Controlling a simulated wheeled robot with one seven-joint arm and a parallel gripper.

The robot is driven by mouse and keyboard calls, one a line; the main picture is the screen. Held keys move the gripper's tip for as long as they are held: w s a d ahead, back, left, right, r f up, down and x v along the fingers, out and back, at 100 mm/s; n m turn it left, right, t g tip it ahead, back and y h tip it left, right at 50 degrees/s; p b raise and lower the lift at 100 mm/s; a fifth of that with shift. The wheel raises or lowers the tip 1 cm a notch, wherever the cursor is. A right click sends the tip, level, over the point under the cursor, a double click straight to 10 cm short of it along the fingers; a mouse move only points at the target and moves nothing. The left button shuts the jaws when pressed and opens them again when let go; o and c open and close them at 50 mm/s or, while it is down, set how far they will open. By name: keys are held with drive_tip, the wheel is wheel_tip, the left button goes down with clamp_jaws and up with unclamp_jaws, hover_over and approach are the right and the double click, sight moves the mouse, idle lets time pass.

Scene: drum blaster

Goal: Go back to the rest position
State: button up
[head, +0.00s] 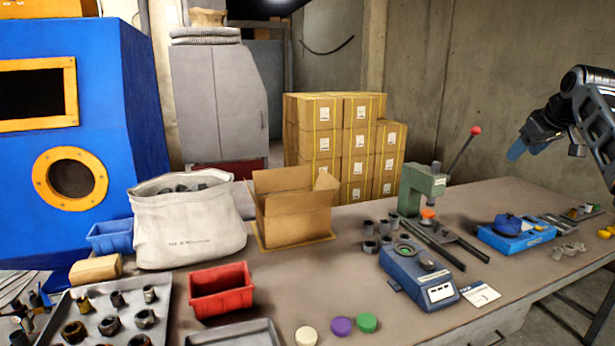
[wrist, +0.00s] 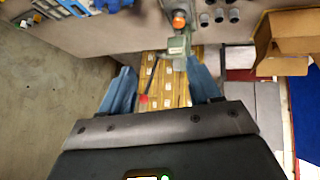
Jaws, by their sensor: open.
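My gripper (head: 546,140) is at the right of the head view, raised above the bench's right part and clear of everything. In the wrist view its two blue fingers (wrist: 160,92) stand wide apart with nothing between them in its grasp. The background seen between the fingers includes the green press (wrist: 178,46) with its red lever knob (wrist: 143,99) and the stacked cartons.
The workbench (head: 370,225) holds a green lever press (head: 422,190), a blue scale-like device (head: 420,275), an open cardboard box (head: 293,212), a white sack (head: 190,228), a red bin (head: 221,290) and a metal tray of fittings (head: 65,300). A blue cabinet (head: 140,110) stands at left.

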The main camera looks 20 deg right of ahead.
drive_tip(key=w+a+f+t+y, duration=0.1)
drive_tip(key=a+f, duration=0.9)
drive_tip(key=f, duration=0.3)
drive_tip(key=w+a+f+t, duration=0.1)
drive_tip(key=a+f, duration=0.9)
drive_tip(key=f, duration=0.3)
drive_tip(key=s+a+f+t, duration=0.1)
drive_tip(key=s+a+f, duration=0.5)
drive_tip(key=a, duration=0.3)
drive_tip(key=s+a+f+t, duration=0.1)
drive_tip(key=s+a+f, duration=0.6)
drive_tip(key=a, duration=0.1)
drive_tip(key=s+a+t, duration=0.1)
drive_tip(key=s+a, duration=0.5)
drive_tip(key=s, duration=0.5)
drive_tip(key=s+a+t, duration=0.1)
drive_tip(key=s+a, duration=0.5)
drive_tip(key=s, duration=0.6)
drive_tip(key=s+a+r+n+t+y, duration=0.1)
drive_tip(key=s+a+r+y, duration=0.1)
drive_tip(key=s+r, duration=1.5)
drive_tip(key=shift+s+a+r+t, duration=0.25)
drive_tip(key=shift+s+a, duration=0.4)
drive_tip(key=shift+s, duration=0.35)
drive_tip(key=shift+f, duration=0.1)
